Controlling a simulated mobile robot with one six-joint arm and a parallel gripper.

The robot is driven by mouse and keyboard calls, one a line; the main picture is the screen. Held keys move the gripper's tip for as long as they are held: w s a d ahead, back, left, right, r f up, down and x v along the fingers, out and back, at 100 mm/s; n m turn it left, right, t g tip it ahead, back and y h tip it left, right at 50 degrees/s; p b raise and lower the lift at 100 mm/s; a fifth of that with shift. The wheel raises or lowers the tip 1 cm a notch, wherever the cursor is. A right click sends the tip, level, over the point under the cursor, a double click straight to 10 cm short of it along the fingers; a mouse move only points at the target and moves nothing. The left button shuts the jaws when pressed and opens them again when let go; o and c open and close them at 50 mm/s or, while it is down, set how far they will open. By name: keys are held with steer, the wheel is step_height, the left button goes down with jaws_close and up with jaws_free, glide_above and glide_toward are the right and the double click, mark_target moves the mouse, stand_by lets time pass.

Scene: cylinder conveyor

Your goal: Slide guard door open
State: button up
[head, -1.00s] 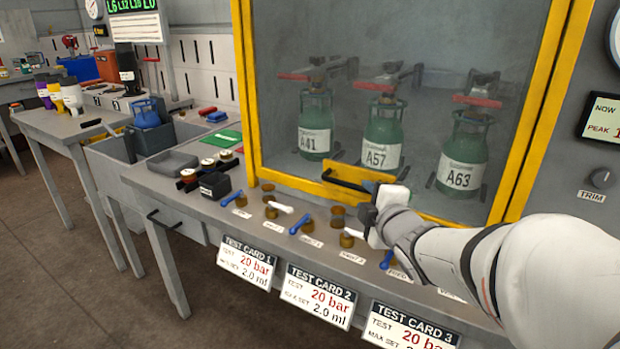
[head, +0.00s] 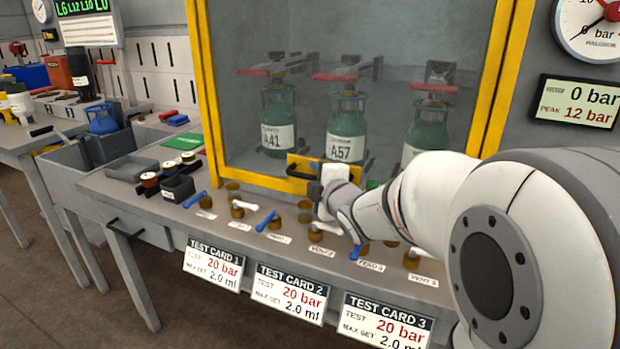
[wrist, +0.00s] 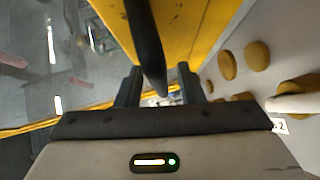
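The guard door is a clear panel in a yellow frame (head: 208,90), standing down in front of the green cylinders. A black bar handle (head: 302,172) on a yellow plate sits at its lower edge. My gripper (head: 322,178) is at the right part of this handle, and my arm comes in from the right. In the wrist view the black handle (wrist: 147,45) runs down between the two dark fingers of my gripper (wrist: 160,85). The fingers are apart, with a gap visible to the right of the bar. Whether either finger touches it is hard to tell.
Cylinders A41 (head: 278,125) and A57 (head: 345,130) stand behind the panel with a third. Blue and white valve levers (head: 266,221) line the bench front below the door. A black box (head: 177,187) stands left. A pressure display (head: 578,103) hangs right.

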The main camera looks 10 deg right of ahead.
jaws_close()
stand_by(0.3)
steer(key=shift+r, duration=0.1)
